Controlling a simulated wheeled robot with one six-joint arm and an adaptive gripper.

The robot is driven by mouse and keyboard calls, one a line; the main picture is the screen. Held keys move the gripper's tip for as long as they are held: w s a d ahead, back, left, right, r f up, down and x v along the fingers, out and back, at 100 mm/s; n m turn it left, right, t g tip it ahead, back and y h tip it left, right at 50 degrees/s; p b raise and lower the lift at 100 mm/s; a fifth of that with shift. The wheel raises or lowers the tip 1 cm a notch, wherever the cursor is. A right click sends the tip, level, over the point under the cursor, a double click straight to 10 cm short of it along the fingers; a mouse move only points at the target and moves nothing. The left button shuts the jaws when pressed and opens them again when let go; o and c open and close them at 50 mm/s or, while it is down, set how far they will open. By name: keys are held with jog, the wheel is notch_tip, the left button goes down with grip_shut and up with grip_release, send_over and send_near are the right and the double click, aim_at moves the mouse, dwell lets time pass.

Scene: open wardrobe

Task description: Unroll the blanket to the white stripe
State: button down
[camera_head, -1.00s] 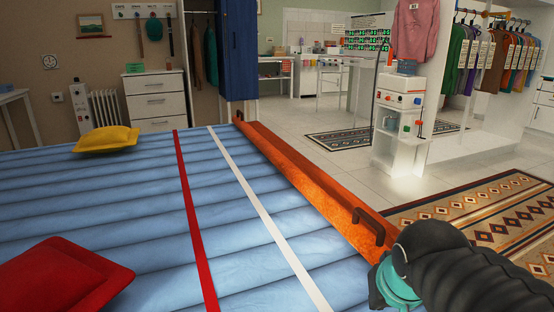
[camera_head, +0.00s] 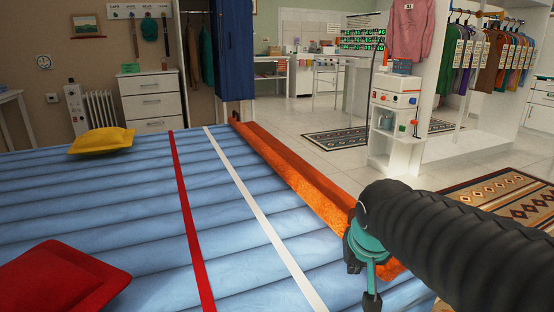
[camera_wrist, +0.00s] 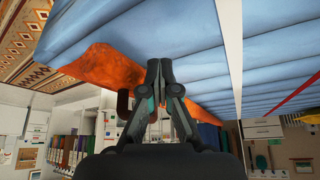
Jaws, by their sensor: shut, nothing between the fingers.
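The orange blanket (camera_head: 300,180) is a long narrow roll along the right edge of the blue ribbed mattress (camera_head: 110,210). The white stripe (camera_head: 255,208) crosses the mattress left of the roll, with a bare blue strip between them. My gripper (camera_head: 362,283) is at the near end of the roll, and my arm hides part of that end. In the wrist view, my gripper (camera_wrist: 160,66) is shut and empty, its tips in front of the orange blanket (camera_wrist: 95,62). A dark handle (camera_wrist: 124,105) shows beside the fingers. I cannot tell whether the tips touch the blanket.
A red stripe (camera_head: 192,225) runs left of the white one. A red cushion (camera_head: 60,280) and a yellow cushion (camera_head: 102,140) lie on the mattress. A blue wardrobe door (camera_head: 234,50) stands beyond the far end. Open floor (camera_head: 290,120) lies right of the bed.

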jog(key=shift+w+a+r+p, duration=0.35)
jog(key=shift+w+a, duration=0.15)
jog(key=shift+w, duration=1)
jog(key=shift+w+a+r+p, duration=0.3)
jog(key=shift+w+a, duration=0.2)
jog(key=shift+w, duration=1.05)
jog(key=shift+w+a+r+p, duration=0.25)
jog(key=shift+w+a+p, duration=0.2)
jog(key=shift+w, duration=1.05)
jog(key=c, duration=0.8)
grip_release()
jog(key=p+v, duration=0.4)
jog(key=v, duration=0.4)
